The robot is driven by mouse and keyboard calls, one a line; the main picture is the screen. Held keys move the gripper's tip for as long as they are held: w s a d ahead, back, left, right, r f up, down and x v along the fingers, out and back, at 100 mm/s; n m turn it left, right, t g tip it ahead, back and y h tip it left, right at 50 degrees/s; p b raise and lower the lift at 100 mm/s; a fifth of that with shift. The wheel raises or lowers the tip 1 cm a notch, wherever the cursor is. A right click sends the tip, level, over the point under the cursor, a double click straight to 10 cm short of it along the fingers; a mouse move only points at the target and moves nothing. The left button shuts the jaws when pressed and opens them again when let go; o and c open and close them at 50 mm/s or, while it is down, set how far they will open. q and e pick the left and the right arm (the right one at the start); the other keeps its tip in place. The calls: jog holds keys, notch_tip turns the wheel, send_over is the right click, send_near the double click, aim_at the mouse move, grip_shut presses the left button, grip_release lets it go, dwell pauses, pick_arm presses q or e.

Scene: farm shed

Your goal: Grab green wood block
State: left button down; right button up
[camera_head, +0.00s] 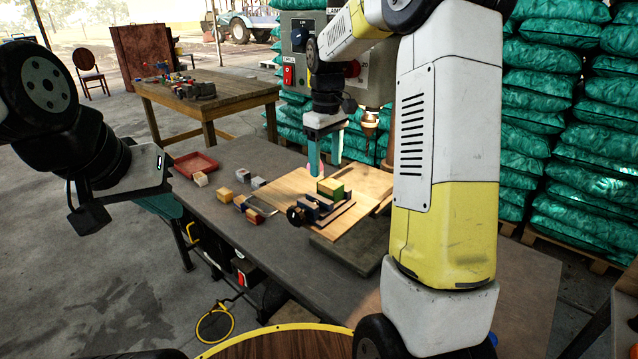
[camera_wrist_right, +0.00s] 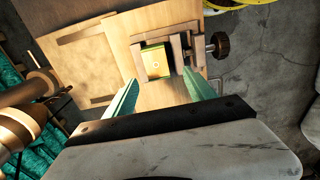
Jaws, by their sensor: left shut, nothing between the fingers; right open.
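The green wood block (camera_head: 330,189), with a yellowish top, sits in a small dark vise (camera_head: 312,211) on a wooden board. In the right wrist view the block (camera_wrist_right: 155,62) lies between the vise's jaws, its top face showing a small round mark. My right gripper (camera_head: 325,167) is open and points down, above and just behind the block. In the wrist view its two green fingers (camera_wrist_right: 160,77) are spread, with the block just beyond the tips and nothing between them. My left gripper (camera_head: 160,206) is shut and empty at the left, away from the block.
The wooden board (camera_head: 280,191) lies on a grey workbench (camera_head: 245,160). Several small blocks (camera_head: 243,175) and a red tray (camera_head: 195,163) lie left of it. A drill press (camera_head: 372,118) stands behind. The vise handle (camera_wrist_right: 217,46) sticks out sideways.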

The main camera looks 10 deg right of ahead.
aim_at(329, 182)
jog(key=f, duration=0.2)
jog(key=d+f, duration=0.1)
jog(key=f, duration=0.1)
jog(key=shift+s, duration=0.15)
jog(key=shift+f, duration=0.45)
jog(key=shift+a, duration=0.1)
grip_shut()
jog(key=shift+r, duration=0.1)
